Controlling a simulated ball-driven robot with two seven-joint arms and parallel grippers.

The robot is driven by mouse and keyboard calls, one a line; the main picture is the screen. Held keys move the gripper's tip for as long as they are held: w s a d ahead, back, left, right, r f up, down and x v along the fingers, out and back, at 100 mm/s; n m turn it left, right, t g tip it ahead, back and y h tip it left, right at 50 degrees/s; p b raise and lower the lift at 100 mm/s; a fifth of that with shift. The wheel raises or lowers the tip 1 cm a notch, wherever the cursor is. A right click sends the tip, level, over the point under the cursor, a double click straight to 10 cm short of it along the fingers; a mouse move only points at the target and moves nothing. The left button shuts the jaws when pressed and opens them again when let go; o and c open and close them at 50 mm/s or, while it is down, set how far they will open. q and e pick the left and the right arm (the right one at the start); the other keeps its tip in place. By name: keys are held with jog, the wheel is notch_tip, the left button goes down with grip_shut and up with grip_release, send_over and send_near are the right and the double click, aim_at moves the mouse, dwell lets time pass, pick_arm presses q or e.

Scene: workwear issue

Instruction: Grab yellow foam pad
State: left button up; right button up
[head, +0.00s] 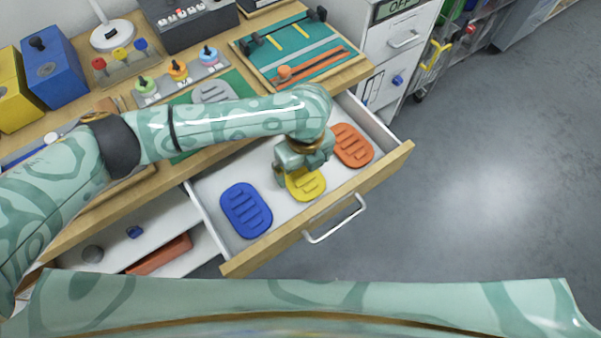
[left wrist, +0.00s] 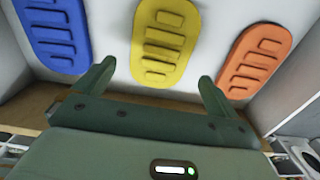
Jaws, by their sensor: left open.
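The yellow foam pad (head: 307,184) lies flat in the open drawer (head: 205,190), between a blue pad (head: 246,210) and an orange pad (head: 352,146). My left gripper (head: 287,178) is over the drawer at the yellow pad and hides part of it in the head view. In the left wrist view the yellow pad (left wrist: 165,45) shows beyond and between the two spread fingers of my left gripper (left wrist: 150,78). The fingers are open with nothing between them. The blue pad (left wrist: 52,35) is to the left and the orange pad (left wrist: 255,62) to the right. My right gripper is not in view.
The drawer's wooden front (head: 385,165) with a metal handle (head: 335,220) stands out over the floor. The workbench behind holds a teal board (head: 300,45), colored knobs and blue and yellow boxes. Open grey floor (head: 470,200) lies to the right.

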aim_at(304, 178)
pick_arm(q)
notch_tip(304, 178, down, 5)
jog(key=shift+r+b, duration=0.15)
jog(key=shift+b, duration=1)
jog(key=shift+r, duration=0.15)
jog(key=c, duration=1.1)
jog(key=shift+o, duration=0.2)
jog(key=shift+r, duration=0.1)
